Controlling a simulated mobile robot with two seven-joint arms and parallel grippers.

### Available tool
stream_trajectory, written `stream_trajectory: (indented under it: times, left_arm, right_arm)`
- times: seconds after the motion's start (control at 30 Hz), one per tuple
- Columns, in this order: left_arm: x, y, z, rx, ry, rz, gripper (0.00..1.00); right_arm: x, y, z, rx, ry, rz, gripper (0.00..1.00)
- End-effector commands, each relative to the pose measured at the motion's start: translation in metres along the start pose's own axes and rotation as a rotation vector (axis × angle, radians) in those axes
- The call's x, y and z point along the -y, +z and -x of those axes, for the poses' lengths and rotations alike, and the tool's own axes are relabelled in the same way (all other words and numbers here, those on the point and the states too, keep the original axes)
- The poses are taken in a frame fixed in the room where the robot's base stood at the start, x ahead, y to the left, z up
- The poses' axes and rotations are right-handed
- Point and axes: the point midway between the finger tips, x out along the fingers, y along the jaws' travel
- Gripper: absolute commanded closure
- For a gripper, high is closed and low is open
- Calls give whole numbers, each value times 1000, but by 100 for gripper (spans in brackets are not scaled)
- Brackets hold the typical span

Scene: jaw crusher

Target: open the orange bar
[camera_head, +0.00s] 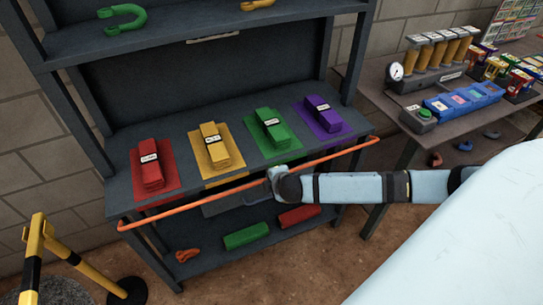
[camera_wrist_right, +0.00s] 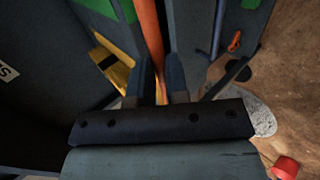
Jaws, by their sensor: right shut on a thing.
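The orange bar (camera_head: 331,155) runs across the front of the dark shelf unit, at about the height of its middle shelf. In the head view its left end is lower in the picture than its right end. My right gripper (camera_head: 272,180) is at about the middle of the bar. In the right wrist view the orange bar (camera_wrist_right: 149,38) passes between the two fingers of my right gripper (camera_wrist_right: 162,88), which are shut on it. My left gripper is not in view.
The shelf (camera_head: 118,195) holds red, yellow, green and purple blocks on matching mats. Green and red blocks lie on the lower shelf. A yellow-black barrier post (camera_head: 34,250) stands at the left. A workbench (camera_head: 400,118) with a gauge and coloured parts stands at the right.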

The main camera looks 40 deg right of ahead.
Motion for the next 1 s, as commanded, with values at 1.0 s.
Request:
stream_trajectory:
  times: [1.0]
  left_arm:
    - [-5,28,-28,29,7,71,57]
  right_arm:
    - [19,1,-8,3,335,1,100]
